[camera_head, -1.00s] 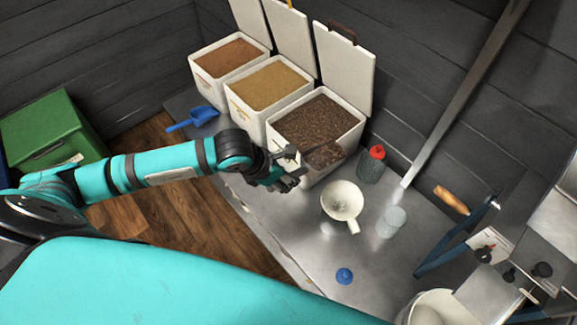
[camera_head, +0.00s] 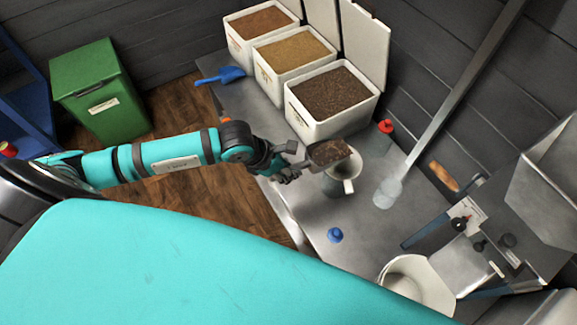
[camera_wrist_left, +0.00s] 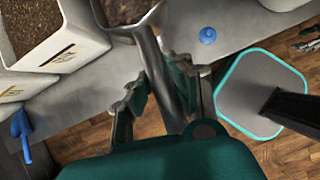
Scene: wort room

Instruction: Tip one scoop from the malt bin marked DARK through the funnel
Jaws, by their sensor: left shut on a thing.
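My left gripper (camera_head: 283,170) is shut on the handle of a metal scoop (camera_head: 330,152), which holds dark brown grain. In the left wrist view the jaws (camera_wrist_left: 165,85) close around the scoop's handle, and the scoop (camera_wrist_left: 125,12) is cut off at the top. The open bin of dark grain (camera_head: 336,118) stands behind the funnel; no marking is readable.
Bins of amber (camera_head: 295,66) and reddish grain (camera_head: 262,37) stand beyond the dark one, lids up. On the metal bench are a blue scoop (camera_head: 222,75), a red-capped jar (camera_head: 384,130), a clear glass (camera_head: 387,192) and a blue knob-like piece (camera_head: 335,235). A mill (camera_head: 500,235) and white bucket (camera_head: 415,280) stand right.

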